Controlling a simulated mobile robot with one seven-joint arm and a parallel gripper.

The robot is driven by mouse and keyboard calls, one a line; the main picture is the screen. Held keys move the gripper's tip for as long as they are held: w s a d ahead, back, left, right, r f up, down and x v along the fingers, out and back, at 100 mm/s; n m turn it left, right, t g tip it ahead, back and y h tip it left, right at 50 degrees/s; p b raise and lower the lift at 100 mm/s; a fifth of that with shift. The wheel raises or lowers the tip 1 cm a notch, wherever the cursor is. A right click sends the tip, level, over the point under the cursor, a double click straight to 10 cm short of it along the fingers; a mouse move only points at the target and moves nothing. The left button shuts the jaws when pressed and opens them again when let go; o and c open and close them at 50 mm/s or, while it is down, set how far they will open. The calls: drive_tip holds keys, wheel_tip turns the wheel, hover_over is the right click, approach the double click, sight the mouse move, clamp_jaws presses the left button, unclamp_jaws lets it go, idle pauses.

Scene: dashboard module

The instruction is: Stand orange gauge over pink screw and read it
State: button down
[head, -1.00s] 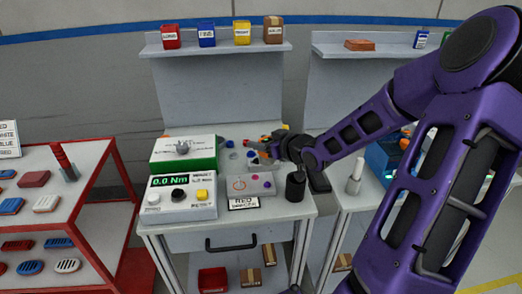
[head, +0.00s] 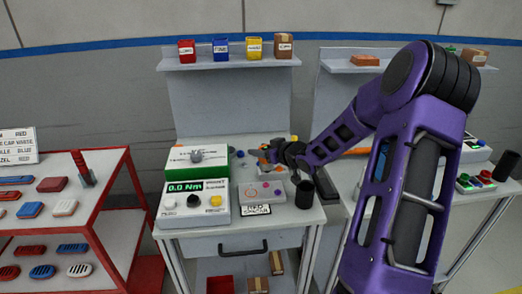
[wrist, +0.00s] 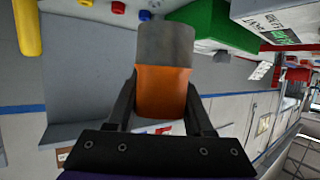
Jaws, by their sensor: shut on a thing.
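My gripper (wrist: 160,112) is shut on the orange gauge (wrist: 163,90), which has a grey end pointing away from the jaws in the wrist view. In the head view my gripper (head: 273,155) is above the back of the workbench, behind the light grey module plate (head: 250,199). The gauge is small and partly hidden there by the gripper. The plate bears an orange ring mark and small pink or purple dots; the pink screw (head: 266,184) seems to be one of these, but I cannot be sure.
A meter box (head: 196,204) reading 0.0 Nm stands left of the plate, with a green-and-white box (head: 196,160) behind it. A black cup (head: 305,194) stands right of the plate. A red rack (head: 112,221) is at left. Shelves with small bins are above.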

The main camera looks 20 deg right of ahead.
drive_tip(key=shift+f+b, duration=2.55)
drive_tip(key=shift+f, duration=1.2)
drive_tip(key=shift+f, duration=0.25)
drive_tip(key=shift+c, duration=1)
unclamp_jaws()
drive_tip(key=p+v, duration=0.3)
drive_tip(key=v, duration=1.4)
drive_tip(key=shift+s, duration=0.25)
